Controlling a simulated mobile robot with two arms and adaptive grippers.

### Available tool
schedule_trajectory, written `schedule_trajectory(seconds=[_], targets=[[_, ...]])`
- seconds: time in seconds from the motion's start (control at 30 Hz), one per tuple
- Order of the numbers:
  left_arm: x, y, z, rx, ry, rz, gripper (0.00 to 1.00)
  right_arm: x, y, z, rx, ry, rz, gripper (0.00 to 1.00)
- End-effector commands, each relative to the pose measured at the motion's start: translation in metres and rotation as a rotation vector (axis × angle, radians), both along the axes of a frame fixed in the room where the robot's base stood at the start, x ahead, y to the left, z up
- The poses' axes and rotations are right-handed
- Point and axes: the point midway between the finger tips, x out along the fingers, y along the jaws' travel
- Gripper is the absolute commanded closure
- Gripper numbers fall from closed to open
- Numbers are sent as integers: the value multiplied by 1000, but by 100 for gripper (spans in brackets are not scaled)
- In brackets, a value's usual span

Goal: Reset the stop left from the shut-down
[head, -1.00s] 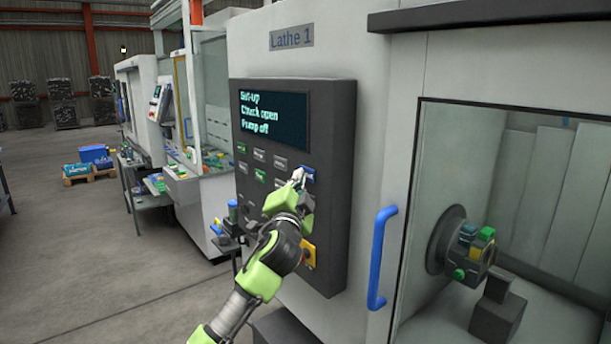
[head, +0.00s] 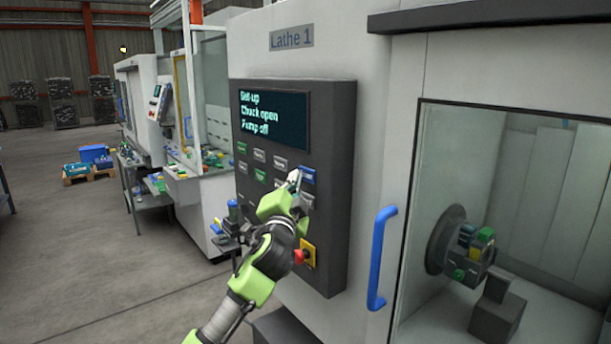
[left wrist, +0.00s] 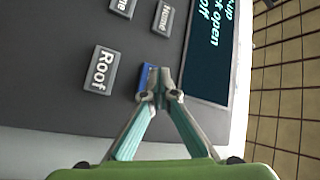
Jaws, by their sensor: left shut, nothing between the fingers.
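The grey control panel (head: 333,190) is on the front of Lathe 1. Its screen (head: 274,118) reads "Set-up", "Chuck open", "Pump off". A red stop knob (head: 300,257) on a yellow plate (head: 310,250) is low on the panel, partly behind my left arm. A blue button (head: 308,174) is below the screen; it also shows in the left wrist view (left wrist: 145,79), partly covered by the fingers. My left gripper (head: 294,177) is shut and empty, its tips at the blue button; I cannot tell whether they touch it. My right gripper is out of view.
Grey and green buttons surround the blue one, including one marked "Roof" (left wrist: 99,70). The blue door handle (head: 380,257) projects right of the panel. A side table with parts stands left of the machine. Open floor lies at left.

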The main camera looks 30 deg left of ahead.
Motion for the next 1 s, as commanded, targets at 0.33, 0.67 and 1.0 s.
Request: schedule_trajectory(seconds=[0.33, 0.67, 1.0], targets=[[-21, 9, 0, 1, 1, 1, 100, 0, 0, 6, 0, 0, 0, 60], [-45, 19, 0, 0, 0, 0, 100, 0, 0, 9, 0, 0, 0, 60], [-46, 19, 0, -1, 0, 0, 100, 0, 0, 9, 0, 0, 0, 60]])
